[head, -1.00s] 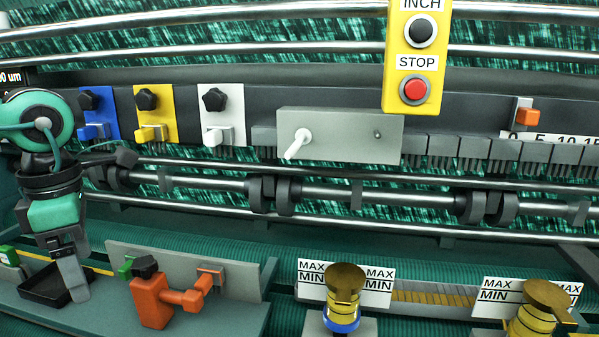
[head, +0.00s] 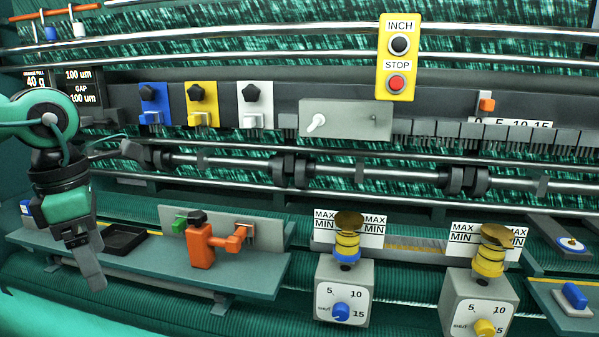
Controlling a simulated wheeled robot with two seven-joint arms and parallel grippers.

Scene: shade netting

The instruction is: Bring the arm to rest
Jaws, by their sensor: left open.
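My left arm comes in from the left edge. Its gripper (head: 90,268) points down with open jaws at the left end of the shelf (head: 240,275), and nothing shows between the fingers. It appears just left of and in front of a shallow black tray (head: 124,240), apart from it in the picture; its exact height above the shelf I cannot tell. An orange tool with a black knob (head: 202,246) stands right of the tray, before a grey upright plate (head: 271,228). My right arm and gripper are not in view.
Blue (head: 155,104), yellow (head: 202,104) and white (head: 254,104) knob plates line the rail. A yellow INCH/STOP box (head: 397,58) hangs above. Two dial boxes (head: 343,290) with brass-topped units stand at front. The shelf's front strip right of the gripper is clear.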

